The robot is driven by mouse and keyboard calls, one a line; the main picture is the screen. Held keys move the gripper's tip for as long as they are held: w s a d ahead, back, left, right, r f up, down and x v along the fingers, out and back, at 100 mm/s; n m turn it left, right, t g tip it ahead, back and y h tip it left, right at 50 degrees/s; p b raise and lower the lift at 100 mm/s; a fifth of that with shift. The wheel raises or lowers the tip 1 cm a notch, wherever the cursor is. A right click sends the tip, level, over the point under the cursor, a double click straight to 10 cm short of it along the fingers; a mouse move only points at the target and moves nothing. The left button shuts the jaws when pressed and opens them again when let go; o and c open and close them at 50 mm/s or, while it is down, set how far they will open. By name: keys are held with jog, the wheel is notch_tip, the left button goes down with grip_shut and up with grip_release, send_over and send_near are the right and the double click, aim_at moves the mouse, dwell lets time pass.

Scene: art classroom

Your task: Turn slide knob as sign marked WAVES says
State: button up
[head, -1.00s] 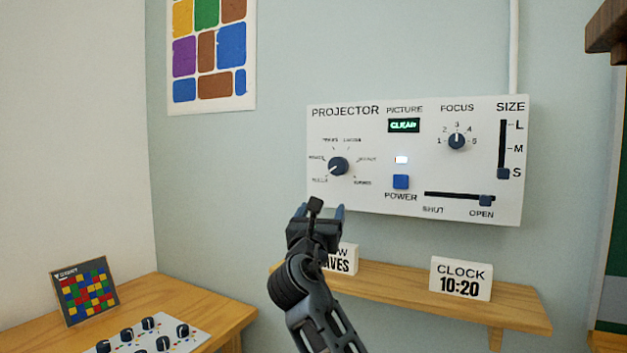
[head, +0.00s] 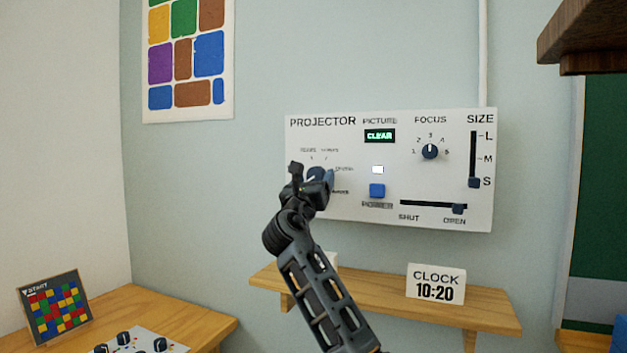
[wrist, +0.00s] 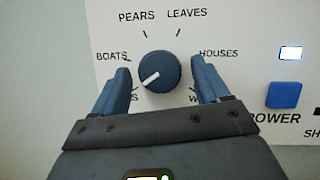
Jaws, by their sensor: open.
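The slide knob (wrist: 160,70) is a round dark blue dial on the white projector panel (head: 395,185). Its white pointer aims down and left, towards a label mostly hidden by the left finger. BOATS, PEARS, LEAVES and HOUSES are readable around it; a label at lower right starts with W, the rest covered. My gripper (wrist: 160,78) is open, its blue fingers on the left and right of the knob; I cannot tell whether they touch it. In the head view my gripper (head: 313,180) covers most of the knob. The WAVES sign is almost wholly behind my arm.
The panel also has a blue POWER button (head: 377,190), a FOCUS knob (head: 429,152), a SIZE slider (head: 474,182) and a SHUT/OPEN slider (head: 458,209). A CLOCK 10:20 sign (head: 436,284) stands on the wooden shelf (head: 375,299) below. PICTURE display (head: 379,136) reads CLEAR.

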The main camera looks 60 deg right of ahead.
jog(key=shift+c, duration=0.3)
jog(key=c, duration=1)
jog(key=shift+o, duration=0.2)
